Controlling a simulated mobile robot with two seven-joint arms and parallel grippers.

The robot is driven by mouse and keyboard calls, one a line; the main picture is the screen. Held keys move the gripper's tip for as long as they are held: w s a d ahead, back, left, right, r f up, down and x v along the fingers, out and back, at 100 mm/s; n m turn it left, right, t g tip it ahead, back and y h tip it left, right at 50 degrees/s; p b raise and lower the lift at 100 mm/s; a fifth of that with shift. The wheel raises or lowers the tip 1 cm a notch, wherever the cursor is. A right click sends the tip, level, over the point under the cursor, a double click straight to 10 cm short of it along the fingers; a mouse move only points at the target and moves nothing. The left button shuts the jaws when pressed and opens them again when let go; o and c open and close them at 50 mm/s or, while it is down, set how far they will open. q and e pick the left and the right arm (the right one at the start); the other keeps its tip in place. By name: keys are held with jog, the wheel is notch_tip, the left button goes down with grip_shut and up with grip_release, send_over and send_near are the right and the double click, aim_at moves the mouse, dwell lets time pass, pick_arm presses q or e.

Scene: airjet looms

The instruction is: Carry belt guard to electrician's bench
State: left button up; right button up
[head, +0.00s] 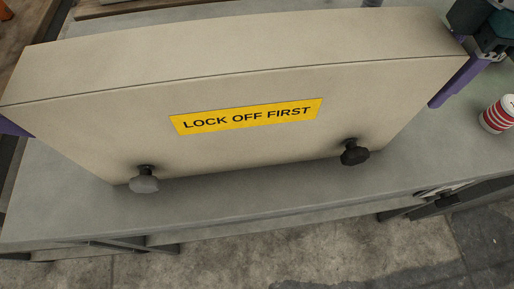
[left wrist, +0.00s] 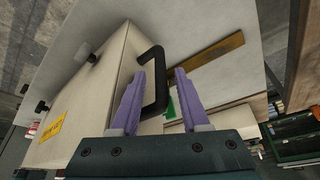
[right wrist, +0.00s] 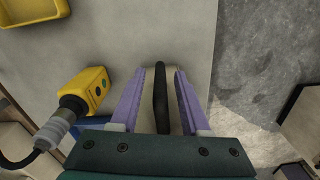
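The belt guard (head: 240,75) is a large beige box with a yellow "LOCK OFF FIRST" label and two dark knobs. It stands over a grey bench top (head: 235,205), its lower edge seeming to rest there. My left gripper (left wrist: 160,72) is open at a black bracket handle (left wrist: 158,85) on the guard's end, the handle between its fingers. In the head view only a purple bit of it shows at the left edge. My right gripper (right wrist: 168,68) is open around the other black handle (right wrist: 160,100), with a gap on one side. It also shows at the guard's right end (head: 455,85).
A red-and-white striped cup (head: 497,115) stands right of the guard. A yellow box with buttons (right wrist: 88,90) and a cable lies near my right gripper, with a yellow tray (right wrist: 30,10) farther off. A brownish strip (left wrist: 205,62) lies beyond the left handle. Concrete floor lies in front.

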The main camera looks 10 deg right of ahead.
jog(key=shift+d, duration=0.1)
pick_arm(q)
jog(key=shift+a+r, duration=0.15)
jog(key=shift+r, duration=0.1)
pick_arm(e)
jog(key=shift+r, duration=0.35)
notch_tip(320, 180, up, 11)
jog(key=shift+r, duration=0.2)
pick_arm(q)
jog(key=v, duration=1.1)
jog(key=shift+s+r, duration=0.15)
jog(key=shift+r, duration=0.1)
jog(key=shift+s, duration=0.1)
pick_arm(e)
jog(key=shift+s, duration=0.15)
